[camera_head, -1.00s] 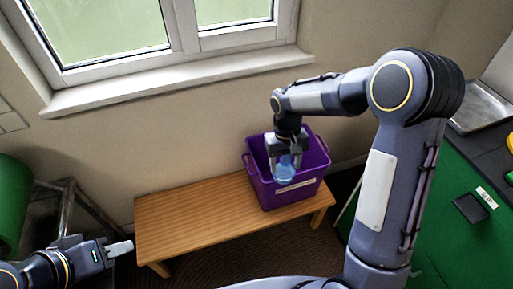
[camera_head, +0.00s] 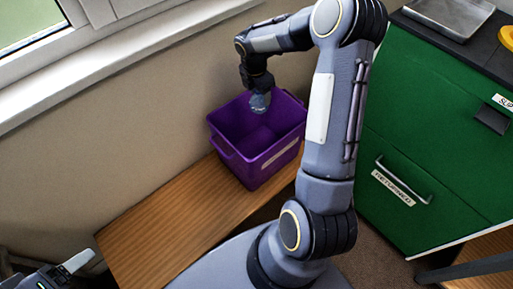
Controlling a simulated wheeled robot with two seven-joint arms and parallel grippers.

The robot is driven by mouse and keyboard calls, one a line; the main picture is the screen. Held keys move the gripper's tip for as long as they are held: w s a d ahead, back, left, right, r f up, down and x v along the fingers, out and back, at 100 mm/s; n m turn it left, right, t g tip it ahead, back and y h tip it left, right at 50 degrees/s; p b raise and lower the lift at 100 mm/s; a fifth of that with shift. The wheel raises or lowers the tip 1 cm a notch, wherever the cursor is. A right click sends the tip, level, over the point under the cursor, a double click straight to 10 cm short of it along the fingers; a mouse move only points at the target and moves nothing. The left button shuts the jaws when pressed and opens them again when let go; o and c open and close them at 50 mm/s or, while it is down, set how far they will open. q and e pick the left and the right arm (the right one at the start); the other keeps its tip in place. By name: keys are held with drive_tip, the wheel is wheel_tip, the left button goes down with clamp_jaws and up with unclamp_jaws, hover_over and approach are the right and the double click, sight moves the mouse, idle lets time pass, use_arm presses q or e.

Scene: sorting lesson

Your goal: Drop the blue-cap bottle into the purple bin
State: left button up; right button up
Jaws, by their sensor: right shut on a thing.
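The purple bin (camera_head: 246,163) stands on the wooden bench, with its open top facing up. My right gripper (camera_head: 259,92) is over the back part of the bin's opening, pointing down. It is shut on the blue-cap bottle (camera_head: 260,103), which shows as a small bluish, see-through shape at the bin's mouth. The cap cannot be made out clearly. I cannot tell how far the bottle reaches below the rim.
The wooden bench (camera_head: 165,225) is bare to the left of the bin. A green cabinet (camera_head: 420,130) with a drawer handle stands to the right. A metal tray (camera_head: 450,14) and a yellow thing (camera_head: 507,37) are on its top. A window and wall lie behind.

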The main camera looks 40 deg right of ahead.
drive_tip(key=shift+d+f+n, duration=0.5)
drive_tip(key=shift+d+n, duration=0.1)
drive_tip(key=shift+d, duration=0.25)
drive_tip(key=shift+f+b, duration=0.1)
drive_tip(key=shift+b, duration=0.25)
wheel_tip(320, 180, down, 6)
drive_tip(key=b, duration=0.5)
drive_tip(key=o, duration=1.1)
drive_tip(key=shift+r, duration=0.2)
drive_tip(key=r, duration=0.2)
drive_tip(key=r+p, duration=0.1)
drive_tip(key=r, duration=0.1)
drive_tip(key=a+r, duration=0.1)
drive_tip(key=r, duration=0.1)
drive_tip(key=shift+s+r, duration=0.1)
drive_tip(key=shift+r, duration=0.25)
drive_tip(key=shift+r+p, duration=0.3)
drive_tip(key=shift+r, duration=0.15)
